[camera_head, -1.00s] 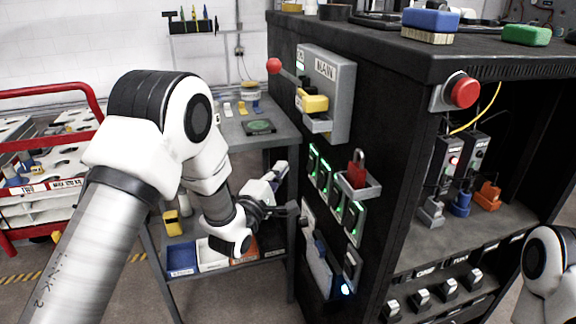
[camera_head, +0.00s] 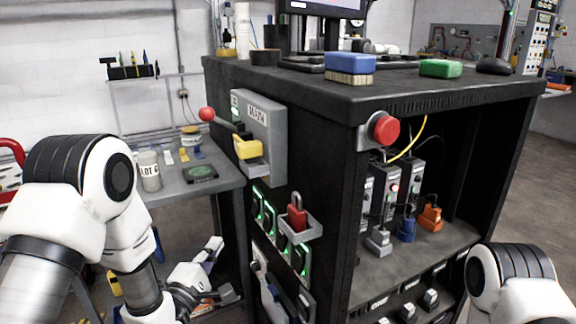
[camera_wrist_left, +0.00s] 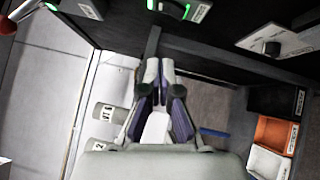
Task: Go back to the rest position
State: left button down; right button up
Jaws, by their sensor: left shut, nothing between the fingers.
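My left gripper (camera_head: 212,246) shows low in the head view, between the grey side table and the black cabinet's left face. Its white and purple fingers are shut and empty. In the left wrist view the closed fingers (camera_wrist_left: 158,70) point toward the dark cabinet structure, with no object between them. My left arm (camera_head: 110,180) is bent and comes in at the lower left. My right arm (camera_head: 510,280) shows only partly at the lower right, and its gripper is out of view.
The black cabinet (camera_head: 330,150) fills the middle, with a red lever knob (camera_head: 207,114), green-lit switches (camera_head: 264,212), a red padlock (camera_head: 297,218) and a red button (camera_head: 385,129). The grey table (camera_head: 215,185) holds a labelled cylinder (camera_head: 149,171). Coloured bins (camera_wrist_left: 275,135) show in the wrist view.

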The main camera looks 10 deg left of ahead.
pick_arm(q)
jog(key=s+f+m+g+y, duration=0.1)
jog(key=s+f+g, duration=0.2)
jog(key=s+f, duration=0.35)
jog(key=s+a+f+m+g, duration=0.1)
jog(key=s+f+g, duration=0.2)
jog(key=f, duration=0.7)
jog(key=s+f+m+g+y, duration=0.1)
jog(key=s+f+g, duration=0.3)
jog(key=f, duration=0.5)
jog(key=s+a+f+m+g, duration=0.1)
jog(key=s+f+m+g, duration=0.45)
jog(key=s, duration=0.65)
jog(key=s+f+m+g+y, duration=0.15)
jog(key=s+m+g, duration=0.25)
jog(key=s+m, duration=0.55)
notch_tip(320, 180, up, 20)
jog(key=p, duration=2.1)
jog(key=shift+a, duration=0.45)
